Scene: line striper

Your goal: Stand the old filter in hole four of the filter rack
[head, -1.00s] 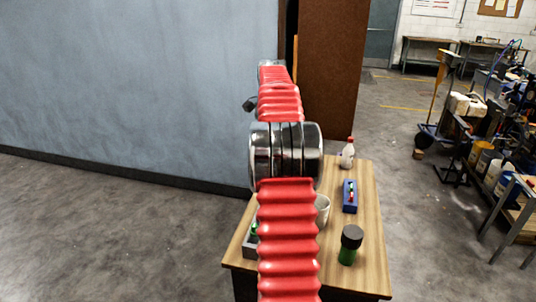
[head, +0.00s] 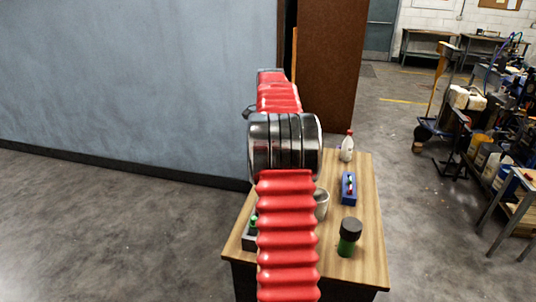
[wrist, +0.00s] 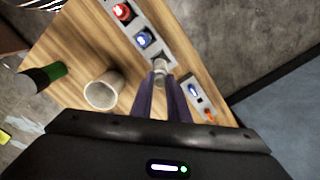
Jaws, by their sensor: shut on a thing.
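In the wrist view my gripper (wrist: 160,88) has its two dark purple fingers close together. They are shut on a small pale, round-topped piece (wrist: 160,67), which I take to be the old filter. It is over or at a dark opening in a long grey rack (wrist: 133,22); I cannot tell whether it is inside the hole. The rack also holds a red-topped piece (wrist: 122,12) and a blue-topped piece (wrist: 143,38). In the head view my red arm hides the gripper, the filter and most of the rack (head: 248,243).
A pale cup (wrist: 102,92) and a green bottle with a dark cap (wrist: 41,80) stand beside the rack. A second grey strip (wrist: 201,98) lies to its right. A blue block (head: 349,188) and a white red-capped bottle (head: 346,147) stand on the wooden bench (head: 374,215).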

